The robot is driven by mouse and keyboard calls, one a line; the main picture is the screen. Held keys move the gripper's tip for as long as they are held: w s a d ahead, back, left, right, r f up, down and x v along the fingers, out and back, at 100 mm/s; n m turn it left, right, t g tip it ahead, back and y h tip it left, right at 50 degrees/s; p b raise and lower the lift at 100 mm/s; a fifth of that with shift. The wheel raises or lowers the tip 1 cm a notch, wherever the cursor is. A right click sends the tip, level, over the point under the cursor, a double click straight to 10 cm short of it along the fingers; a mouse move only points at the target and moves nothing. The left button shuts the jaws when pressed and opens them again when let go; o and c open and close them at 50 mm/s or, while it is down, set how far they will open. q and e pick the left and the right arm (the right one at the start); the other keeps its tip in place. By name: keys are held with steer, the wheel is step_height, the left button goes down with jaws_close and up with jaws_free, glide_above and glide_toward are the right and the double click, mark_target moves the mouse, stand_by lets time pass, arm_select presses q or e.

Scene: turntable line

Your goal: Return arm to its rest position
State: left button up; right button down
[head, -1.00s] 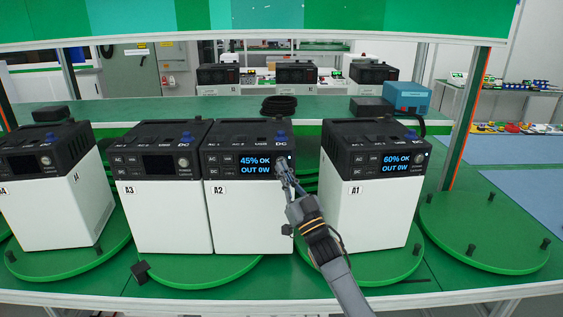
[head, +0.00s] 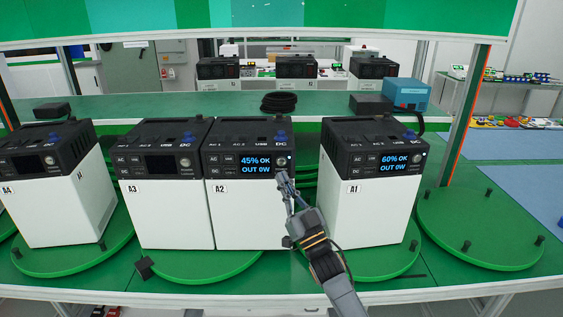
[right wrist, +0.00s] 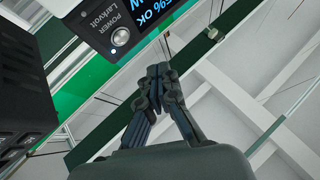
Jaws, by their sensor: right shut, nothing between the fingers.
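My right gripper (head: 284,181) is shut and empty, just in front of the upper right part of power station A2 (head: 240,212). In the right wrist view my gripper (right wrist: 158,72) has its fingertips together, apart from the POWER button (right wrist: 120,37). The A2 screen (head: 256,165) is lit and reads 45% OK, OUT 0W. Power station A1 (head: 366,208) stands to the right with its screen lit at 60% OK, OUT 0W. My left gripper is not in view.
Power stations A3 (head: 170,212) and A4 (head: 62,210) stand to the left with dark screens. Green turntables carry the stations; the right one (head: 480,225) is empty but for small pegs. A black cable coil (head: 285,102) and blue box (head: 408,94) sit behind.

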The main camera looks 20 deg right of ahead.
steer(key=s+d+f+m+g+h, duration=0.1)
steer(key=s+f+g+h, duration=0.2)
steer(key=s+f+g, duration=0.6)
steer(key=s+f+m+g+h, duration=0.25)
steer(key=s+f, duration=0.35)
steer(key=f, duration=0.7)
steer(key=s+f+n+g, duration=0.1)
steer(key=s+f+g, duration=0.3)
steer(key=s, duration=0.9)
steer(key=s+f+n+g, duration=0.15)
steer(key=s+g, duration=0.45)
steer(key=s, duration=0.6)
step_height(320, 180, down, 25)
steer(key=s, duration=0.1)
steer(key=s+d+f+g+h, duration=0.1)
steer(key=s+d+f+g, duration=0.1)
steer(key=s+f, duration=1.5)
steer(key=shift+s+d+f, duration=0.2)
steer(key=shift+d+f, duration=0.1)
